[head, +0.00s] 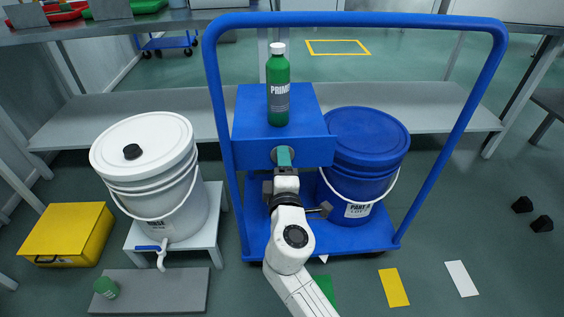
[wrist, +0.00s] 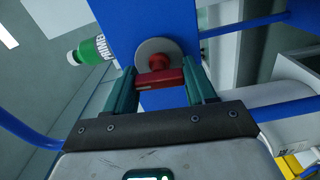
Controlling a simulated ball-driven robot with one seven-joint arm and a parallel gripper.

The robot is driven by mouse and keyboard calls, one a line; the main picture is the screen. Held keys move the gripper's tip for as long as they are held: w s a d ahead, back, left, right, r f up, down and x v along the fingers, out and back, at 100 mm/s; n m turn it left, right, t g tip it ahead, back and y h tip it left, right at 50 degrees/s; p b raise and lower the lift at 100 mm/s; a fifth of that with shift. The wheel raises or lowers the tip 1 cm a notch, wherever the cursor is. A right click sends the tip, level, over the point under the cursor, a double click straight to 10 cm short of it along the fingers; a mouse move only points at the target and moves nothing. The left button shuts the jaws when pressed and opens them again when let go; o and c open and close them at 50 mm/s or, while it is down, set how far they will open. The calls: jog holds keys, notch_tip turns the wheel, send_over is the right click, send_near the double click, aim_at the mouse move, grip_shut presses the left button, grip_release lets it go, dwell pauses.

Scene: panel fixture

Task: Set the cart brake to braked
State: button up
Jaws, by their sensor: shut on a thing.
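The blue cart (head: 495,75) stands ahead with a blue box (head: 305,105) fixed on it. In the wrist view, a red brake handle (wrist: 160,78) sits on a round grey plate (wrist: 150,48) on the blue face (wrist: 110,16) of the box. Its bar lies crosswise between the two green fingers of my gripper (wrist: 161,82), which is shut on it. In the head view, my gripper (head: 283,160) is at the front of the box and hides the handle. No position markings for the brake can be read.
A green bottle (head: 278,90) stands on top of the box. A blue bucket (head: 370,150) is on the cart, close right of my arm. A white bucket (head: 150,175) with a tap stands on a low stand at left. A yellow box (head: 65,233) is farther left.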

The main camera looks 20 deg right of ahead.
jog(key=shift+a+f+n, duration=0.1)
jog(key=shift+n, duration=0.5)
jog(key=shift+c, duration=0.2)
jog(key=o, duration=1)
jog(key=p+v, duration=0.2)
jog(key=v, duration=0.8)
jog(key=shift+s, duration=0.4)
jog(key=shift+a, duration=0.1)
